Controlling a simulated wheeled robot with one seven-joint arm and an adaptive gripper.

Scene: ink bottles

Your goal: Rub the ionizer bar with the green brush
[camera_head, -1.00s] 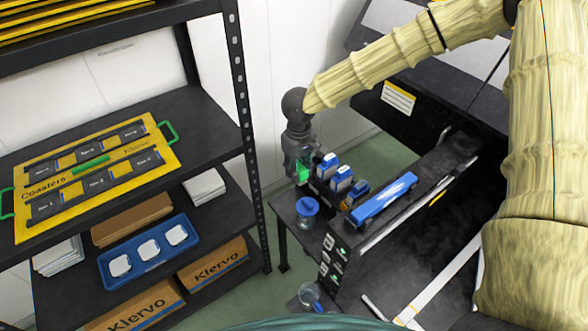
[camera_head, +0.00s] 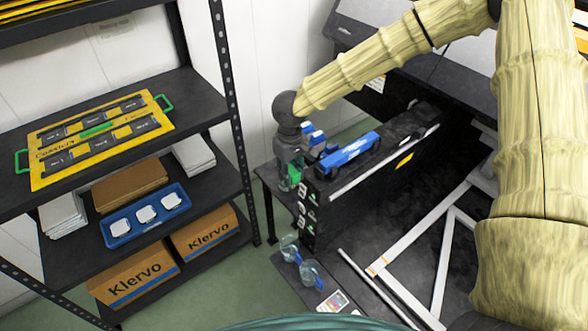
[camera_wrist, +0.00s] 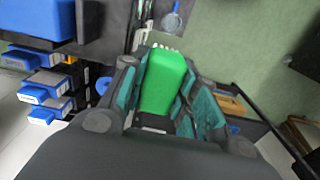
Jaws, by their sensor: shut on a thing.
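The green brush (camera_wrist: 163,82) is between the fingers of my gripper (camera_wrist: 165,100) in the wrist view, its pale bristles at the far end. My gripper (camera_head: 291,176) is shut on it; in the head view only a little of the brush (camera_head: 294,174) shows. A blue bar (camera_head: 347,148), which looks like the ionizer bar, lies along the near end of the black machine, right of my gripper. In the wrist view a large blue block (camera_wrist: 38,18) at top left may be the same bar. The brush and bar are apart.
Blue-capped ink bottles (camera_wrist: 48,88) stand close left of my gripper in the wrist view. Clear cups (camera_head: 311,271) are low by the machine (camera_head: 400,150). A black shelf (camera_head: 195,110) at left holds a yellow coaster board (camera_head: 72,172) and a blue tray (camera_head: 122,228). Green floor lies between.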

